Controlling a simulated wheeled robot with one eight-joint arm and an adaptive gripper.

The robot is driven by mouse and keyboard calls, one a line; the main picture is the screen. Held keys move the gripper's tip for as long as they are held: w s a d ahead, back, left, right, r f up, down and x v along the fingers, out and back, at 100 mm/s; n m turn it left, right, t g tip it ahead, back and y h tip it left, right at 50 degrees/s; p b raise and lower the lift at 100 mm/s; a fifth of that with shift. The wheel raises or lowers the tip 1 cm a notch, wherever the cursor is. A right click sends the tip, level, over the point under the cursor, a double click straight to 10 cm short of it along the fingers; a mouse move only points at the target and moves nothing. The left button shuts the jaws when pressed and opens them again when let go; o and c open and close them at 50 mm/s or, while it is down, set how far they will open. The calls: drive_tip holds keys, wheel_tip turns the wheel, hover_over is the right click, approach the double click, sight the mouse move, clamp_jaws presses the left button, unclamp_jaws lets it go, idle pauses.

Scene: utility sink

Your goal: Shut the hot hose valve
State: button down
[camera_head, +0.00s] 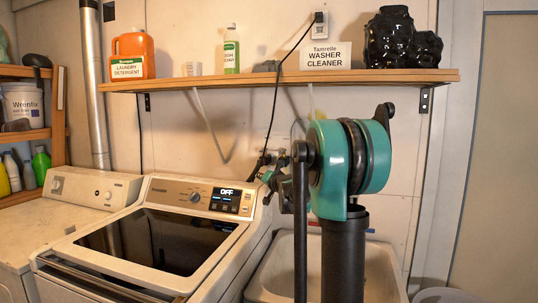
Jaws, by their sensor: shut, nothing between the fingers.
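My arm's large teal and black joint fills the right middle of the view and hides part of the wall behind it. Beyond it, my gripper (257,169) appears small and dark, shut and empty, just behind the right rear corner of the washer's control panel. It is close to the dark hose fittings (281,158) on the wall. I cannot tell whether it touches them. The hot hose valve's handle cannot be made out in this cluster, so its position is unclear.
A washer (165,235) with a lit panel stands left of the arm. A white utility sink (275,275) is behind and below it. A wooden shelf (215,80) above carries a detergent jug (133,55), a sign (320,56) and a black bag (400,40). A black cord (275,100) hangs from the outlet.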

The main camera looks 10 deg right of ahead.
drive_tip(key=w+d+r+m+t, duration=0.1)
drive_tip(key=d+r+m, duration=0.7)
drive_tip(key=d+m, duration=0.1)
drive_tip(key=shift+w+y, duration=0.3)
drive_tip(key=shift+y, duration=0.1)
drive_tip(key=shift+w, duration=0.1)
drive_tip(key=x, duration=0.9)
drive_tip(key=shift+w, duration=0.4)
drive_tip(key=shift+a, duration=0.25)
drive_tip(key=shift+a+m+h, duration=0.15)
drive_tip(key=shift+m+h, duration=0.25)
